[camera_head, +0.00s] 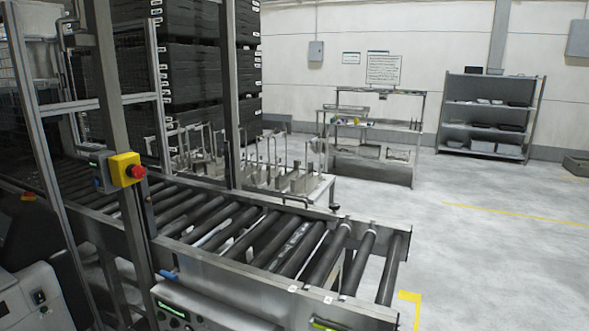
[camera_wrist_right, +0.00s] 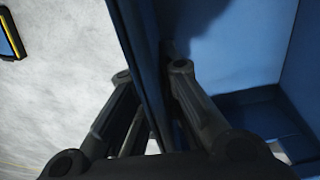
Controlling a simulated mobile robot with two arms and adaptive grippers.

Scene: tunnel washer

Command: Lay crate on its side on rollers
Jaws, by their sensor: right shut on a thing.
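The roller conveyor (camera_head: 250,238) runs from the left to the middle of the head view, with dark rollers between metal side rails. No crate shows on the rollers in that view. In the right wrist view, a blue crate (camera_wrist_right: 245,50) fills the right half, with its inner side and a corner showing. My right gripper (camera_wrist_right: 151,72) is shut on the crate's wall, one finger on each side of it. The crate's full outline and its tilt cannot be told. My left gripper is in neither view.
Metal posts and a yellow box with a red button (camera_head: 127,169) stand along the conveyor's near side. Stacked dark crates (camera_head: 190,70) and a rack with upright metal parts (camera_head: 285,180) are behind it. The floor to the right (camera_head: 490,250) is clear.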

